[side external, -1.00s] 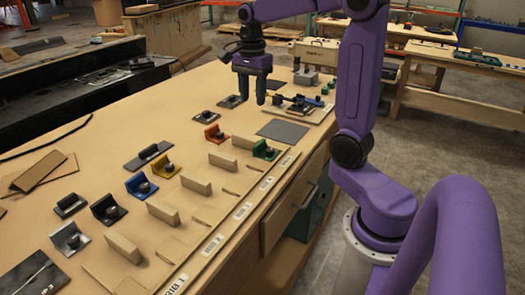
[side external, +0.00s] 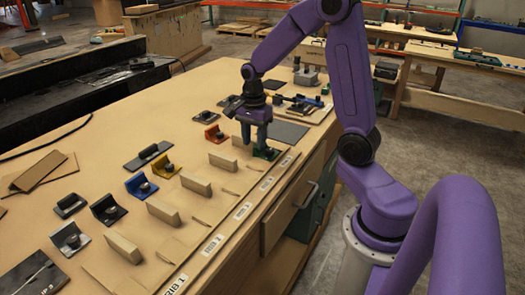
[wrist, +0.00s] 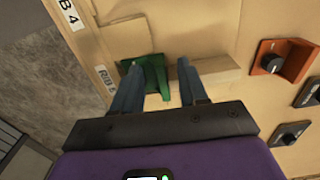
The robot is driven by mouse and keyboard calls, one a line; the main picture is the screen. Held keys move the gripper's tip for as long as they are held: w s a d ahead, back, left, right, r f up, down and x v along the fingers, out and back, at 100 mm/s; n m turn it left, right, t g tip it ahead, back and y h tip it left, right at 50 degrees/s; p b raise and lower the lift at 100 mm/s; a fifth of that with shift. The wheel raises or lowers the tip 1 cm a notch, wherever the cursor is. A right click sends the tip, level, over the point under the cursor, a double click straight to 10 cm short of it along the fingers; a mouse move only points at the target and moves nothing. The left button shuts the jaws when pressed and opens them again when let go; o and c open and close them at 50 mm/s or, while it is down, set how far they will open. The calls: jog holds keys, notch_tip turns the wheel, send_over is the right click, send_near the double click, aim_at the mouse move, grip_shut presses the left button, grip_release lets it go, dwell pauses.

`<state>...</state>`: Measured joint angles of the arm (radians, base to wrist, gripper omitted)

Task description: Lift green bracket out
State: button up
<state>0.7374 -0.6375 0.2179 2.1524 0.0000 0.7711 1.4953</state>
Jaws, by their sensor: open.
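The green bracket (side external: 267,153) sits on the wooden board near the table's front edge, at the far end of the row of wooden ribs. My gripper (side external: 256,138) is low over it, fingers pointing down. In the wrist view the green bracket (wrist: 147,75) lies at and between the fingertips of my gripper (wrist: 158,68), closer to the left finger, which hides part of it. The fingers are apart. I cannot tell whether they touch the bracket.
A wooden rib block (wrist: 218,73) lies beside the right finger. Several wooden ribs line the board. A grey plate (side external: 289,132) lies behind.

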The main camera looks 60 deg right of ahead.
aim_at(255, 147)
jog(key=shift+f, duration=1.35)
jog(key=shift+c, duration=0.3)
grip_shut()
jog(key=shift+r, duration=0.1)
notch_tip(255, 147, up, 22)
